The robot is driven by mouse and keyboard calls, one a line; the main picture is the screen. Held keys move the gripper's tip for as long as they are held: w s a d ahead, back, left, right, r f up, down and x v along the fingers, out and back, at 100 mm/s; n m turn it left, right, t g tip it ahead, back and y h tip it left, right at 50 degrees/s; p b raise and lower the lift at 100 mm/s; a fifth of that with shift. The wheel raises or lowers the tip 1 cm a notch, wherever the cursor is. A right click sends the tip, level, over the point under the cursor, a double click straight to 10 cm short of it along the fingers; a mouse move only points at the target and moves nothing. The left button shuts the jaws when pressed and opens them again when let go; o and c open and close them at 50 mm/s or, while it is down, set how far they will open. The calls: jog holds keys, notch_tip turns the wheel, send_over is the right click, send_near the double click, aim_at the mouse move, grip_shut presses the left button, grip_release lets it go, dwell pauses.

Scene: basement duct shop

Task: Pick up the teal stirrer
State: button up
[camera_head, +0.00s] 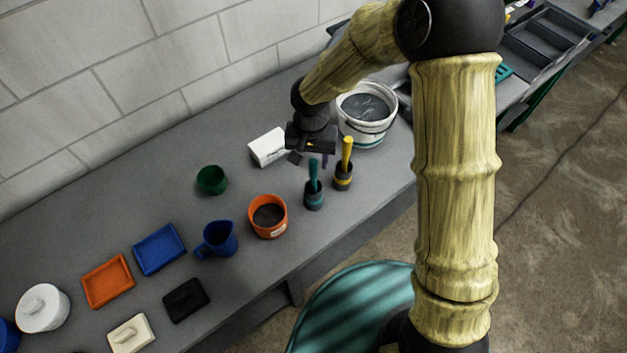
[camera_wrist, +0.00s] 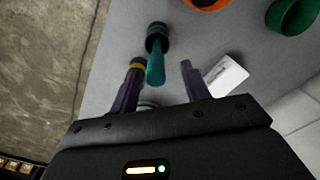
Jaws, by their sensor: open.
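The teal stirrer (camera_head: 313,172) stands upright in a dark cup with a teal band (camera_head: 314,198) on the grey bench. In the wrist view the teal stirrer (camera_wrist: 155,68) points toward me from its cup (camera_wrist: 157,36), and shows between the two fingers. My gripper (camera_head: 310,157) is open and empty, above and just behind the stirrer's top in the head view. In the wrist view my gripper (camera_wrist: 161,72) has a purple-grey finger on each side. I cannot tell whether either finger touches the stirrer.
A yellow stirrer (camera_head: 347,152) stands in a yellow-banded cup close to the right. A white box (camera_head: 267,147), an orange pot (camera_head: 267,219) and a white bucket (camera_head: 363,132) are near. A blue jug (camera_head: 217,240) and trays stand farther left. The bench's front edge is close.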

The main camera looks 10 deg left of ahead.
aim_at(314, 171)
jog(key=shift+d+f+p, duration=0.2)
jog(key=shift+f+p, duration=1.1)
jog(key=shift+f, duration=1.3)
grip_shut()
jog(key=shift+r, duration=0.1)
